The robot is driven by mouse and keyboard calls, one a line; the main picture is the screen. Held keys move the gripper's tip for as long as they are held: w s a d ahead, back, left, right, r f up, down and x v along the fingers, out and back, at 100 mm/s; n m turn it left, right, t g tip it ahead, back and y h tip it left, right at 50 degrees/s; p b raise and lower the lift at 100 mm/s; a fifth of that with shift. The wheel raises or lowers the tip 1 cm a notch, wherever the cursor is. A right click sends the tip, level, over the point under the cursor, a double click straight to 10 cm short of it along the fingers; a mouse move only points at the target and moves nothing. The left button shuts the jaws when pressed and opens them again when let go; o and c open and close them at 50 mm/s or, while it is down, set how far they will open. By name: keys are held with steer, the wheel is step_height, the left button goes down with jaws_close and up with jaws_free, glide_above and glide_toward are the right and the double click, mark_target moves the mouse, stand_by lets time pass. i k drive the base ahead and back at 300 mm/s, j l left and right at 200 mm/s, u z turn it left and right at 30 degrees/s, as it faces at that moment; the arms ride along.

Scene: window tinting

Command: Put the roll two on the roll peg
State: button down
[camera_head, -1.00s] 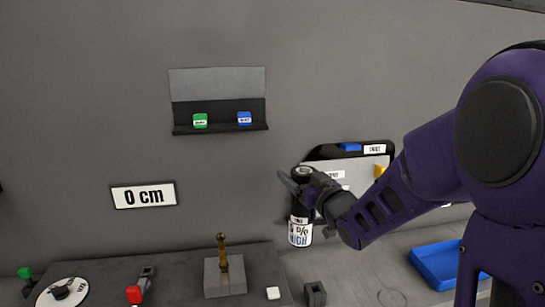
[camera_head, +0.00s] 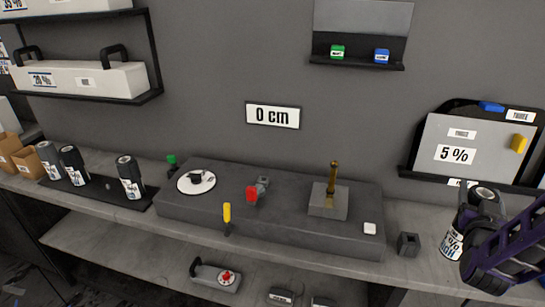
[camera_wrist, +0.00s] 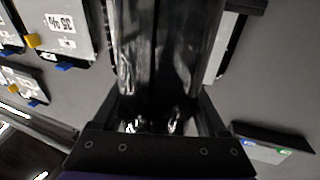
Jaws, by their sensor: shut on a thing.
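My gripper (camera_head: 474,212) is shut on a dark film roll (camera_head: 453,243) with a white label at its lower end, at the right of the head view. The label is only partly readable. The roll is roughly upright, above the right part of the bench. In the wrist view, the roll (camera_wrist: 160,50) fills the middle between the fingers of my gripper (camera_wrist: 160,112). The brass roll peg (camera_head: 333,178) stands upright and bare on a grey block (camera_head: 328,203), left of the held roll.
Three other rolls (camera_head: 130,178) stand on a black mat at the left. The dark raised platform (camera_head: 280,225) carries a dial (camera_head: 196,181), a red-ended lever (camera_head: 254,192) and a white button (camera_head: 369,228). A small dark holder (camera_head: 408,243) stands between platform and roll. A board (camera_head: 470,145) hangs behind.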

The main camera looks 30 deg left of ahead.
mark_target(108, 188)
steer(key=k+j+z, duration=0.15)
steer(key=j+z, duration=0.15)
steer(key=z, duration=0.15)
steer(key=k+j+z, duration=0.2)
steer(key=z, duration=0.2)
steer(key=k+j+z, duration=0.25)
steer(key=z, duration=0.2)
steer(key=k+j+z, duration=0.15)
steer(key=z, duration=0.3)
steer(key=k+z, duration=0.4)
steer(key=k, duration=0.55)
steer(key=k+j+u, duration=0.15)
steer(key=u, duration=0.25)
steer(key=k+j+u, duration=0.25)
steer(key=u, duration=0.2)
steer(key=k+j+u, duration=0.2)
steer(key=u, duration=0.2)
steer(key=k+j+u, duration=0.1)
steer(key=j+u, duration=0.7)
steer(key=i+j+u, duration=0.25)
steer(key=i+j, duration=0.05)
